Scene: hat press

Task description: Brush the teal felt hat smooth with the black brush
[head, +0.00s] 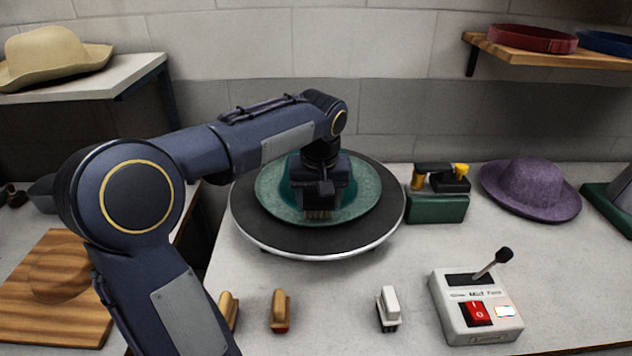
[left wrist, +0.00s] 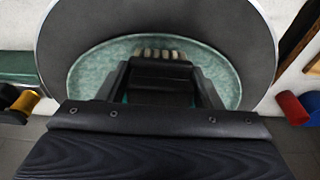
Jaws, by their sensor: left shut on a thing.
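The teal felt hat (head: 268,196) sits on a round dark turntable (head: 252,236) in the middle of the table, and its brim also shows in the left wrist view (left wrist: 88,75). My left gripper (head: 320,196) is over the hat, reaching down from above, and is shut on the black brush (head: 319,213). The brush's pale bristles (left wrist: 158,53) show at the gripper's far end, over the brim. Whether they touch the felt I cannot tell. The gripper hides much of the crown. My right gripper is not in view.
Two wooden-handled brushes (head: 280,310) and a white one (head: 388,308) lie along the front. A control box (head: 475,308) with a lever stands front right. A green block (head: 437,208) and a purple hat (head: 530,188) are at the right. A cream hat (head: 52,55) rests on the left shelf.

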